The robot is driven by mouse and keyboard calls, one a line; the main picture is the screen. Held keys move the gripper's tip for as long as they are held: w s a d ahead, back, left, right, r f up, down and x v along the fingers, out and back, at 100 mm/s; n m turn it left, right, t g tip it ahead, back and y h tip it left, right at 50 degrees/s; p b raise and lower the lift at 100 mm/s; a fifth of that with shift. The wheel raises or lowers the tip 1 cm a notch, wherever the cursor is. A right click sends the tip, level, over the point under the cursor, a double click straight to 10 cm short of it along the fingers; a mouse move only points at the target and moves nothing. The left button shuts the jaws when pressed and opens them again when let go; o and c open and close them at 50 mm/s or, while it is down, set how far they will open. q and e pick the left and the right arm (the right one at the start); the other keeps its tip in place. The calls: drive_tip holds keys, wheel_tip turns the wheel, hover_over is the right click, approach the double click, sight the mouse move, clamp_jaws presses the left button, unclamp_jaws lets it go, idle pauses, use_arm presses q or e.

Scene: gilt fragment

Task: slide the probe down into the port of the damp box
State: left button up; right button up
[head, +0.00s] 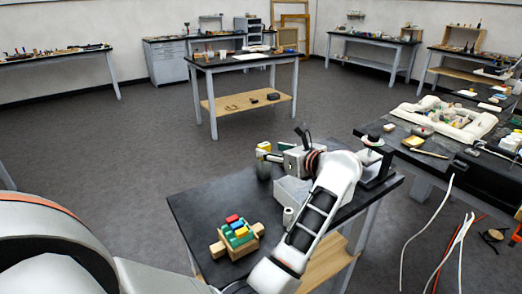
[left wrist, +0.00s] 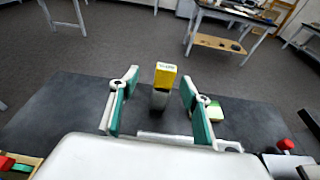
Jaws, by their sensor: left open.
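My left gripper (head: 269,156) reaches over the far side of the dark table, its jaws apart and empty. In the left wrist view its two green-padded fingers (left wrist: 159,92) stand either side of an upright piece with a yellow labelled top (left wrist: 165,74) and a grey lower part, perhaps the probe. It looks a little beyond the fingertips, and I see no contact. In the head view its yellow top (head: 263,146) shows beside the gripper. A pale grey box (head: 290,191), perhaps the damp box, is partly hidden by my left arm; I cannot make out its port.
A wooden tray of coloured blocks (head: 238,235) sits at the table's near left. A black stand (head: 378,166) is at the right end. The table's left half has clear room.

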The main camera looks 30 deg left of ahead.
sight(266, 148)
use_arm(q)
drive_tip(key=shift+w+f+n+h, duration=0.2)
drive_tip(key=shift+w+n+h, duration=0.1)
drive_tip(key=shift+w+h, duration=0.15)
drive_tip(key=shift+x, duration=3.6)
drive_tip(key=shift+w+d, duration=0.1)
drive_tip(key=c, duration=1.2)
